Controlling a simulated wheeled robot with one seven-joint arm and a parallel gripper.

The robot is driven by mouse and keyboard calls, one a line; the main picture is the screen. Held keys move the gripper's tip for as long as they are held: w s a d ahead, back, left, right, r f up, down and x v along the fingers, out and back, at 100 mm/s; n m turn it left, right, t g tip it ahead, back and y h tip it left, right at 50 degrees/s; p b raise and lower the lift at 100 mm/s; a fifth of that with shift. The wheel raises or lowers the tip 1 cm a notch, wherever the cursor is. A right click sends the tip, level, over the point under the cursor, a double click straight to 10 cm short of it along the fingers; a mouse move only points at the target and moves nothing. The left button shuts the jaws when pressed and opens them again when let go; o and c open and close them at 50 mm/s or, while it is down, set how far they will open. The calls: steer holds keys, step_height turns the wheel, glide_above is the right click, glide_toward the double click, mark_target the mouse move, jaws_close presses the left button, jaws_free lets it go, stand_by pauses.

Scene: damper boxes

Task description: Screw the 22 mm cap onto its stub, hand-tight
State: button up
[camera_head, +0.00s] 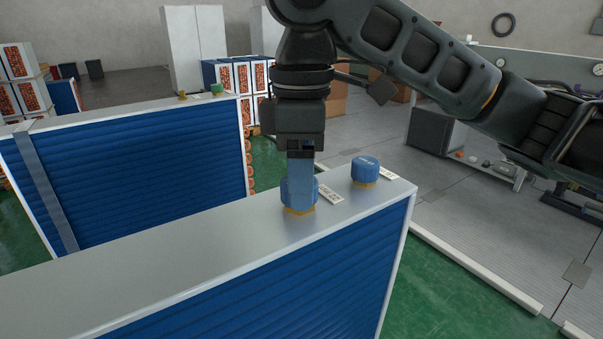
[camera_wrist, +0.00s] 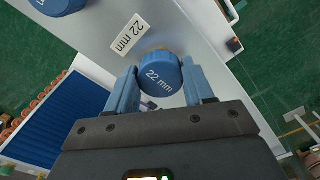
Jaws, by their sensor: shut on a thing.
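A blue cap (camera_wrist: 160,77) marked "22 mm" shows between the fingers of my gripper (camera_wrist: 163,92) in the wrist view. In the head view my gripper (camera_head: 300,185) points straight down and is shut on this cap, whose side is mostly hidden by the fingers. A brass-coloured stub ring (camera_head: 299,210) shows just under the cap, on the grey top of the blue-sided box (camera_head: 230,232). A white label (camera_wrist: 131,34) reading "22 mm" lies beside the cap. The cap looks upright over the stub; I cannot tell how far its thread is engaged.
A second blue cap (camera_head: 365,169) sits on a brass stub near the box's right end, with its own label (camera_head: 388,173). Another blue-sided box (camera_head: 130,165) stands behind at the left, with a green cap (camera_head: 217,90) and a brass stub (camera_head: 183,95) on top.

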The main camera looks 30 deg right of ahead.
steer(key=o, duration=1.1)
steer(key=c, duration=0.3)
steer(key=shift+w+a, duration=0.1)
steer(key=shift+a, duration=0.05)
